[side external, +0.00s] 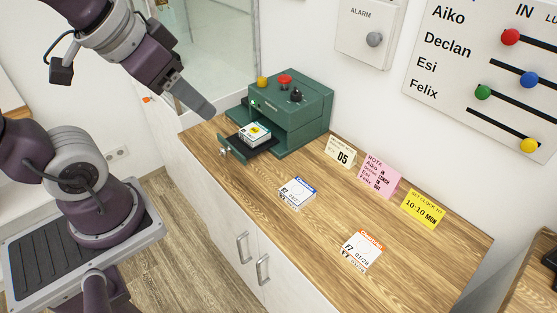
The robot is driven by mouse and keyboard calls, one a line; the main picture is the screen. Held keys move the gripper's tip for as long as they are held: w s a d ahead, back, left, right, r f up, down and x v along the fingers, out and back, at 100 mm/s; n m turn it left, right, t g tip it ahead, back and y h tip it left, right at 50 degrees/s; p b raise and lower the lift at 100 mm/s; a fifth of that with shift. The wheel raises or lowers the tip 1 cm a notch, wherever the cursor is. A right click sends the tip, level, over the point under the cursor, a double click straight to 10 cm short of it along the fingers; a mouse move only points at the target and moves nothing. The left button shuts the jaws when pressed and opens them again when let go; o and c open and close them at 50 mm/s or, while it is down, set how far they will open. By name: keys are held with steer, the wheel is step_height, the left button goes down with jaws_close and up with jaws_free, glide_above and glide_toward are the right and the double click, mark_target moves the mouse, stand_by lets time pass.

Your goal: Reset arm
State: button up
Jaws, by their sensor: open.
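My gripper (204,108) hangs at the upper left in the side external view, pointing down and right. It is open, and I see nothing between its fingers, though one finger mostly hides the other. It is in the air to the left of a green machine (310,105), apart from it in the picture. The machine has a yellow, a red and a black knob on top. Its dark tray (262,149) is out at the front, with a white and green box (254,134) with a yellow label on it.
A blue-marked white box (297,194) and an orange-marked white box (362,252) are on the wooden counter (320,235). A cream card (340,152), pink card (379,176) and yellow card (424,209) stand along the wall. An alarm panel (370,30) and name board (485,75) hang above.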

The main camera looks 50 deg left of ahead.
steer(key=shift+g+h, duration=0.4)
steer(key=s, duration=0.1)
steer(key=s+d, duration=0.1)
steer(key=s, duration=0.1)
steer(key=s+d, duration=0.1)
steer(key=shift+s+d+f, duration=0.1)
steer(key=shift+s+d, duration=0.1)
steer(key=shift+s, duration=0.05)
stand_by(1.2)
